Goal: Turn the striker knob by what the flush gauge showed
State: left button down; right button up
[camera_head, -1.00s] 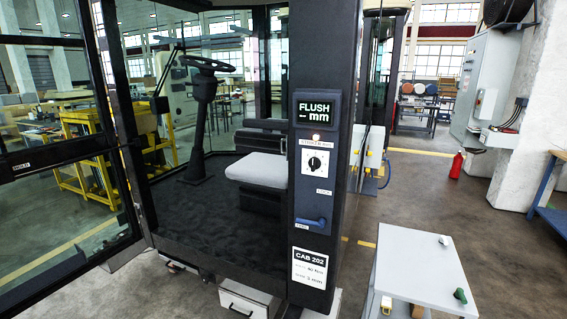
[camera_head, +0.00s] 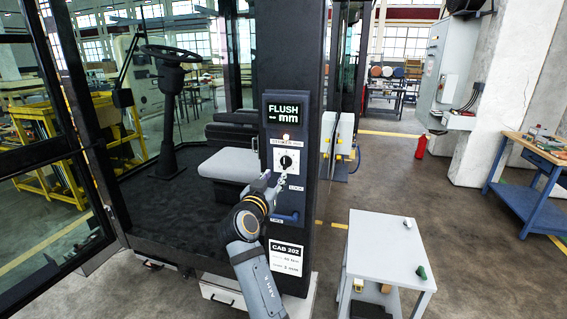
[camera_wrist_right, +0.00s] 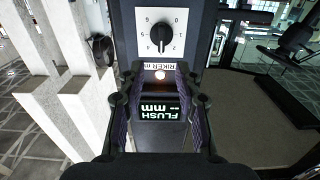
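The striker knob (camera_head: 286,161) is a small black round knob on a white scale plate on the dark cab pillar. My left gripper is out of view.
A blue handle (camera_head: 286,217) sits lower on the pillar, close to my right arm. A lit lamp (camera_head: 286,137) is between display and knob. The open glass door (camera_head: 35,150) stands at left. A white trolley (camera_head: 385,245) stands right of the pillar, with clear floor beyond.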

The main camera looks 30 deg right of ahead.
aim_at(284, 163)
jog(key=p+x, duration=0.5)
jog(key=x, duration=0.5)
jog(key=shift+a, duration=0.1)
jog(key=shift+w+d+f, duration=0.1)
jog(key=shift+w+d, duration=0.1)
jog(key=shift+w, duration=0.1)
grip_shut()
